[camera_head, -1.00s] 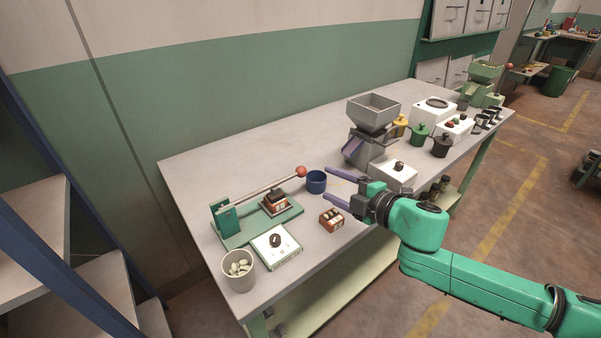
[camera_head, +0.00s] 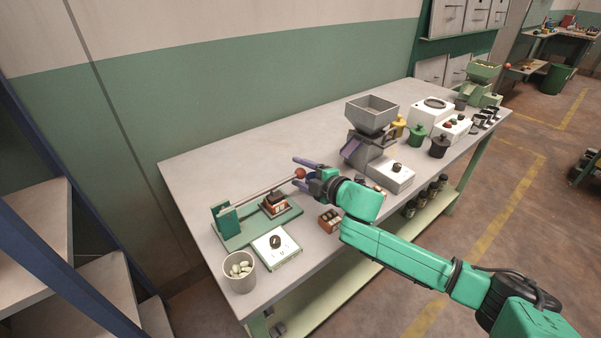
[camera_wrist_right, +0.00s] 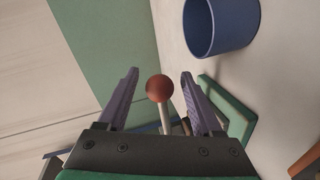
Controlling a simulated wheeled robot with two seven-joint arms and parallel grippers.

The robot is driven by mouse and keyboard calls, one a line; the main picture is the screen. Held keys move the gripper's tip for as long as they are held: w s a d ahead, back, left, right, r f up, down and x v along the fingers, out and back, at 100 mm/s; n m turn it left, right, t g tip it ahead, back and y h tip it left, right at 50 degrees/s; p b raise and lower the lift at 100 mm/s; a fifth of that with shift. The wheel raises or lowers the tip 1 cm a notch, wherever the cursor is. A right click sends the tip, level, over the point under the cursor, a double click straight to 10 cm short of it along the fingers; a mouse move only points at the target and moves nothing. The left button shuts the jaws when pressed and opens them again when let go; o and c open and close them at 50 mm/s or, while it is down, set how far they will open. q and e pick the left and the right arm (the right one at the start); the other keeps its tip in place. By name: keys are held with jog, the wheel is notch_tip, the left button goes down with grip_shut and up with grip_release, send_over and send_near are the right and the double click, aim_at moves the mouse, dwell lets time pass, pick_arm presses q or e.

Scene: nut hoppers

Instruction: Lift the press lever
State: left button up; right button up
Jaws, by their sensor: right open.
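The press lever (camera_head: 262,190) is a pale rod that rises from a green post (camera_head: 226,217) on a green base to a red ball knob (camera_head: 300,174). My right gripper (camera_head: 298,170) is open at the knob end of the lever. In the right wrist view the red knob (camera_wrist_right: 159,88) and the end of the rod lie between the two open purple fingers (camera_wrist_right: 158,92), with a gap on each side. A dark and orange block (camera_head: 274,204) sits on the press base under the lever. My left gripper is not in view.
A white control box (camera_head: 276,248), a cup of pale nuts (camera_head: 239,271) and an orange block (camera_head: 329,219) are near the table's front. A grey hopper (camera_head: 370,115) stands to the right.

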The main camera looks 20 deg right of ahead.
grip_shut()
dwell(1.3)
